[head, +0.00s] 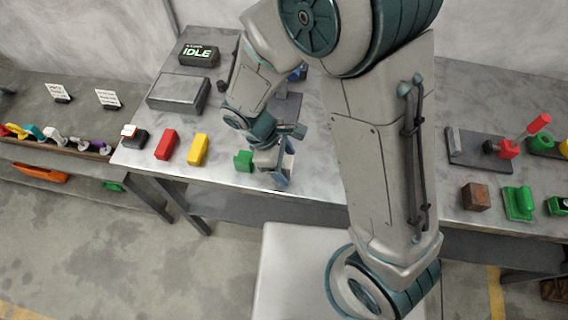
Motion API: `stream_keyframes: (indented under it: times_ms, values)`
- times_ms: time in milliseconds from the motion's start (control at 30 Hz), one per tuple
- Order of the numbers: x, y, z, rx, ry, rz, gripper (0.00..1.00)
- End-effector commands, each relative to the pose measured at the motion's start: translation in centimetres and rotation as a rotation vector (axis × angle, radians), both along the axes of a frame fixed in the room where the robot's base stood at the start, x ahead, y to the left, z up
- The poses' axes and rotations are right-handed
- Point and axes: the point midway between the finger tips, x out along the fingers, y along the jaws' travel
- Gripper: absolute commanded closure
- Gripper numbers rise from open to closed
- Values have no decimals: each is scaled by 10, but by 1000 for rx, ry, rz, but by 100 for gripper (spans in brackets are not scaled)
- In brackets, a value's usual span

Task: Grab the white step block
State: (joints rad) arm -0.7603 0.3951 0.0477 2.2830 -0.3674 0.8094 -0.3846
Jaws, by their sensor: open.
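My gripper (275,170) is open and low over the front edge of the metal table, right of a green block (243,160). A pale, whitish piece (288,163) shows at its right finger. It may be the white step block, but the gripper and wrist hide most of it. I cannot tell whether it lies between the fingers or whether they touch it.
A yellow block (197,149), a red block (166,144) and a dark block with a red and white top (130,134) stand leftward along the front edge. A grey case (178,92) and an IDLE display (200,55) are behind. A brown cube (475,196) is at right.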

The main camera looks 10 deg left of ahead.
Motion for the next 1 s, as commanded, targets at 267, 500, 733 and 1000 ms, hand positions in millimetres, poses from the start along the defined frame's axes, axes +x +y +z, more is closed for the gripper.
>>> stream_keyframes:
  times_ms: [267, 500, 733, 1000]
  values:
    - [0, 0, 0, 0, 0, 0, 90]
    - [0, 0, 1, 0, 0, 0, 90]
    - [1, 1, 10, 1, -2, -1, 90]
    - [-5, -6, 47, 4, -4, -3, 90]
